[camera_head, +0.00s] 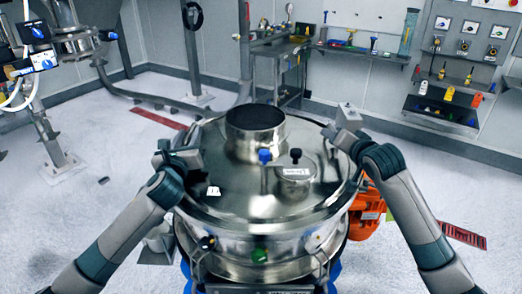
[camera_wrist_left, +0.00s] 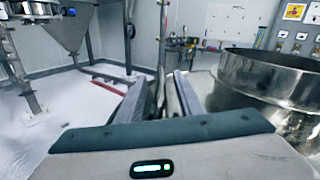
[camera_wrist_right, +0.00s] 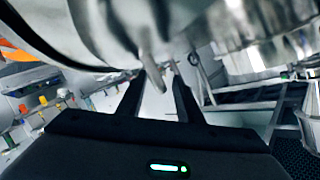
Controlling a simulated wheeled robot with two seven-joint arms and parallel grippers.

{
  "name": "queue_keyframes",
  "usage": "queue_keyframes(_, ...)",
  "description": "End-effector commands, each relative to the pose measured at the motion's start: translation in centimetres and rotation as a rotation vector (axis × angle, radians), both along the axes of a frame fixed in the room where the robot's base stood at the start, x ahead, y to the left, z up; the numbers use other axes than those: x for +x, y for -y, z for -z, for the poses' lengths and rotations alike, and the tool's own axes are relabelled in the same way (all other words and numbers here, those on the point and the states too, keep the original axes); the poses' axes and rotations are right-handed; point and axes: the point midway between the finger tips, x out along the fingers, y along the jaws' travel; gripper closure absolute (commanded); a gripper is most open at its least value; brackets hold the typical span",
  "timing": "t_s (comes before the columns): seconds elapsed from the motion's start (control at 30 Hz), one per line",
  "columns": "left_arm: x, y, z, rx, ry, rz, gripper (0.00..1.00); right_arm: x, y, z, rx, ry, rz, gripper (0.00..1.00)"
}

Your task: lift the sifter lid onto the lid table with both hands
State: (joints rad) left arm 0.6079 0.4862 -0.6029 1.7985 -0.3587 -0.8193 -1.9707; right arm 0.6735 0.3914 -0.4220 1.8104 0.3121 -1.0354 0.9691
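The round steel sifter lid (camera_head: 240,195) lies level on the sifter body (camera_head: 285,268). It bears a dark-mouthed collar (camera_head: 248,146), a blue knob (camera_head: 264,156), a black knob (camera_head: 296,155) and a small hatch. My left gripper (camera_head: 190,158) is at the lid's left edge; the left wrist view shows its fingers apart, with the collar (camera_wrist_left: 255,90) at right. I cannot tell whether a handle is between them. My right gripper (camera_head: 330,132) is at the lid's upper right edge. In the right wrist view a slim metal handle (camera_wrist_right: 151,68) hangs between its parted fingers (camera_wrist_right: 160,88).
An orange motor (camera_head: 367,210) stands right of the sifter. A steel bench (camera_head: 283,55) stands behind, and wall shelves (camera_head: 440,110) hold small tools at right. A steel hopper frame is at upper left.

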Motion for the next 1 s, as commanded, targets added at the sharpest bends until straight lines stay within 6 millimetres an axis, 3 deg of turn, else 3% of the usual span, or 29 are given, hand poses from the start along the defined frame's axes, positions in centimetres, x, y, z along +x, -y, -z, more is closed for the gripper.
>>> queue_keyframes(0.17, -0.02, 0.01, 0.00, 0.000, 0.000, 0.000, 0.66, -0.01, 0.01, -0.01, 0.000, 0.000, 0.000, 0.67)
queue_keyframes(0.3, -0.03, 0.01, 0.00, 0.000, 0.000, 0.000, 1.00, -0.01, 0.01, -0.01, 0.000, 0.000, 0.000, 1.00)
queue_keyframes(1.0, -0.06, 0.09, 0.01, -0.002, 0.000, 0.001, 1.00, -0.03, -0.02, -0.03, 0.002, 0.000, 0.001, 1.00)
